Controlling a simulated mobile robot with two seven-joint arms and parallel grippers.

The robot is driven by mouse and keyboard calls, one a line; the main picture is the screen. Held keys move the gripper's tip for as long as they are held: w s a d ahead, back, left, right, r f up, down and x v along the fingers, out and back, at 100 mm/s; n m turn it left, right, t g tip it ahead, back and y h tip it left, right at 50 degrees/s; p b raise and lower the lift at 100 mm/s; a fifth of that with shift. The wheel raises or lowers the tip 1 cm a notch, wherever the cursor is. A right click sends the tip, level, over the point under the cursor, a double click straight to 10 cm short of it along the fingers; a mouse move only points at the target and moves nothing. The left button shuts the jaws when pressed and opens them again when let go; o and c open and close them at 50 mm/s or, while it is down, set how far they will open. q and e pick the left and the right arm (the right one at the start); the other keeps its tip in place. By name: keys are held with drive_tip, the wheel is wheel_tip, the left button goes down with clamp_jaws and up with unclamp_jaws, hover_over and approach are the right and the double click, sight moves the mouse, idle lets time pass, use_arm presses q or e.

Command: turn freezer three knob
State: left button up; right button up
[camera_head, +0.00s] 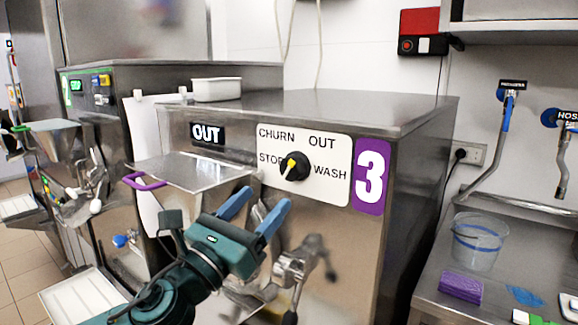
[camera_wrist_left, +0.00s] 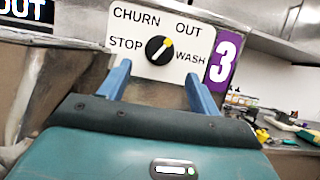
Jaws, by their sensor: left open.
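Freezer three (camera_head: 410,160) is a steel machine with a purple "3" label (camera_head: 372,177). Its white dial plate (camera_head: 330,150) reads CHURN, OUT, STOP and WASH. The round black knob (camera_head: 294,167) on the plate has a yellow pointer mark; in the left wrist view the knob (camera_wrist_left: 159,51) has this mark at its upper right, toward OUT. My left gripper (camera_head: 256,211) is open and empty, its blue fingers below and in front of the knob, apart from it. In the left wrist view the left gripper (camera_wrist_left: 157,73) has the knob between and beyond its fingertips. My right gripper is not in view.
A steel tray lid with a purple handle (camera_head: 145,181) juts out left of the knob. A steel dispensing spout (camera_head: 300,262) sits below the plate. Another freezer (camera_head: 110,110) stands at left. A counter at right holds a clear bucket (camera_head: 478,240) and purple sponge (camera_head: 461,286).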

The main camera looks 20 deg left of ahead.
sight(289, 173)
use_arm(q)
drive_tip(key=p+x, duration=0.2)
drive_tip(key=x, duration=0.6)
drive_tip(key=c, duration=0.8)
